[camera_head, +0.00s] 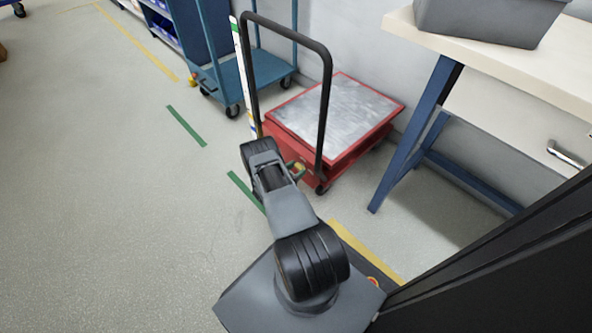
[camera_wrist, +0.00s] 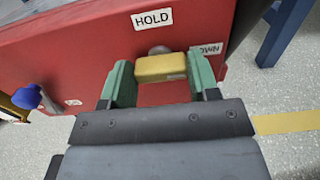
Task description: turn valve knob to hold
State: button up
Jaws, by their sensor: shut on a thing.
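The valve knob (camera_wrist: 161,68) is a yellow bar on the red end face of a lift cart (camera_wrist: 60,60). My gripper (camera_wrist: 160,85) has its two green fingers on the knob's left and right ends, shut on it. The bar lies nearly level in the wrist view, with a grey round piece just above it. A white HOLD label (camera_wrist: 152,19) is above the knob. A second label (camera_wrist: 210,49), ending in "WN", is to the right, partly hidden by the right finger. In the head view the cart (camera_head: 340,110) stands beyond my gripper (camera_head: 296,169), under a black push handle.
A blue ball-shaped piece (camera_wrist: 28,97) is left of my gripper. A workbench (camera_head: 490,50) with blue legs and a grey bin (camera_head: 490,20) stands at right. A blue trolley (camera_head: 235,75) is behind the cart. The floor at left is open, with green and yellow markings.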

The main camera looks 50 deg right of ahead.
jog(key=shift+c, duration=1.3)
jog(key=n+b, duration=0.2)
jog(key=n, duration=0.4)
jog(key=n+b, duration=0.3)
jog(key=n, duration=0.3)
jog(key=shift+w+f+n, duration=0.15)
jog(key=shift+n, duration=2.75)
